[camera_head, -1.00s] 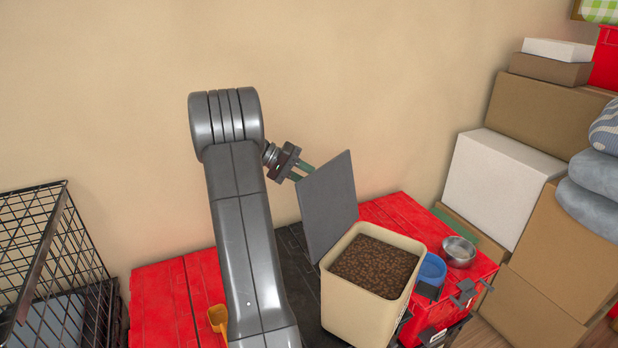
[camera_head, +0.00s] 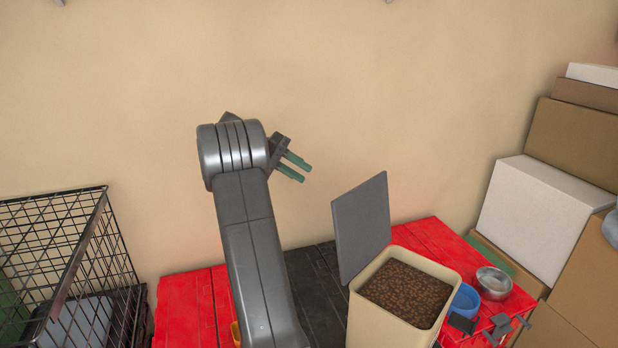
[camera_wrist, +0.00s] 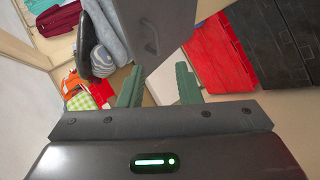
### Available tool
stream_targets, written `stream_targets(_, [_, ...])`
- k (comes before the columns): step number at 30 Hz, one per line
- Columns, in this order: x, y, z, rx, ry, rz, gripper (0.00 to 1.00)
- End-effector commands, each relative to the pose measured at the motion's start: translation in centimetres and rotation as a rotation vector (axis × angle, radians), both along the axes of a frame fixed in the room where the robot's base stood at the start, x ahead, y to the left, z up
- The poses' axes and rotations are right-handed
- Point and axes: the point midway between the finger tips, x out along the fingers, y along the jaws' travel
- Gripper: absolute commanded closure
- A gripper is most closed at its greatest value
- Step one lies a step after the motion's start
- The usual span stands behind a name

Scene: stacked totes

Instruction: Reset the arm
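My gripper (camera_head: 299,168) is up in the air in front of the beige wall, to the upper left of the grey lid of the kibble bin. Its two green fingers are apart with nothing between them. The fingers also show in the wrist view (camera_wrist: 158,87), spread apart and empty. My grey arm rises from the bottom of the head view and hides part of the red and black tote tops behind it.
A beige bin (camera_head: 383,322) full of brown kibble stands on the totes, its grey lid (camera_head: 362,230) upright. A blue bowl (camera_head: 466,299) and a metal bowl (camera_head: 493,283) sit to its right. A wire crate (camera_head: 60,240) is at left, boxes (camera_head: 535,205) at right.

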Motion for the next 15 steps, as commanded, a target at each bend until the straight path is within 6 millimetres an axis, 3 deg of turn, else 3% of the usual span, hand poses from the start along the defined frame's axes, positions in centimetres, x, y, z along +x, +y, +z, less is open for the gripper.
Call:
stream_targets(10, [0.03,0.08,0.07,0.0,0.0,0.0,0.69])
stream_targets(15, [-0.18,-0.8,-0.4,-0.001,0.001,0.0,0.69])
